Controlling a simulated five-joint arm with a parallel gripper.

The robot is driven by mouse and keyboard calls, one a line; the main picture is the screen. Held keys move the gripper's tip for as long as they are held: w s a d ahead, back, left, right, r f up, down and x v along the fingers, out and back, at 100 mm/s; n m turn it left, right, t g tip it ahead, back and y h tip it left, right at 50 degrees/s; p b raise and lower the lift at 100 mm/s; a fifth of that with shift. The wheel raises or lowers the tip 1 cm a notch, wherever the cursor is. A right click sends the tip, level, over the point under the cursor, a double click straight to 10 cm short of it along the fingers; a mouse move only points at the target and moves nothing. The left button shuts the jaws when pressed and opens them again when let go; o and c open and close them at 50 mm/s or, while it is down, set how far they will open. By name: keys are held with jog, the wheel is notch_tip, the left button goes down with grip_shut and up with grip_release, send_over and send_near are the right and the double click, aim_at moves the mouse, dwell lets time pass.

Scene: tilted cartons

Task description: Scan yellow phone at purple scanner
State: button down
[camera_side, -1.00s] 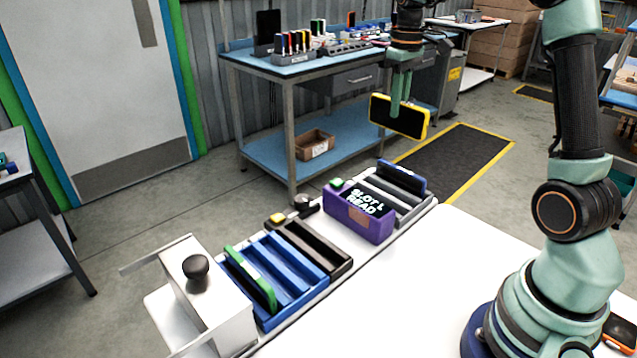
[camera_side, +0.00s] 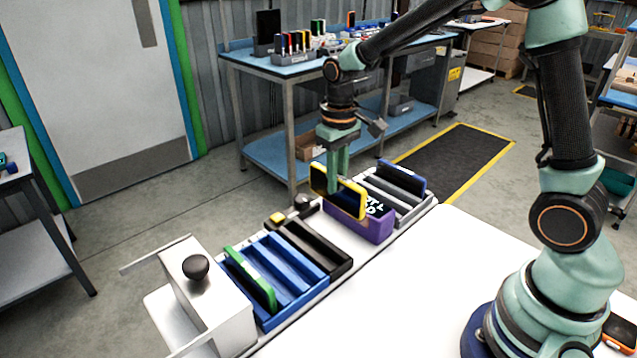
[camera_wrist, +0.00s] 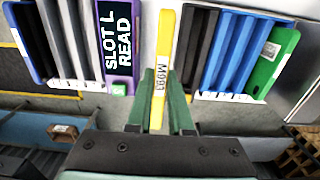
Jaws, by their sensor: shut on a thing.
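The yellow phone (camera_side: 348,200) has a yellow edge and a dark face. My gripper (camera_side: 335,168) is shut on it and holds it upright. In the side view the phone hangs in front of the left part of the purple scanner (camera_side: 372,228) and hides part of its display. In the wrist view the yellow phone (camera_wrist: 162,62), its edge marked M993, lies between my gripper's fingers (camera_wrist: 160,100). There it is to the right of the purple scanner (camera_wrist: 118,78), with a gap between them. The scanner's display reads SLOT L READ in the wrist view.
A black tray (camera_side: 335,262) lies beside the scanner, then a blue tray (camera_side: 290,310) holding a green phone (camera_side: 250,279). A grey rack (camera_side: 412,209) with a blue phone (camera_side: 402,178) stands behind the scanner. A white box with a black knob (camera_side: 196,267) stands at front left.

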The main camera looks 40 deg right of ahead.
aim_at(336, 204)
jog(key=shift+f, duration=3.85)
jog(key=shift+r, duration=3)
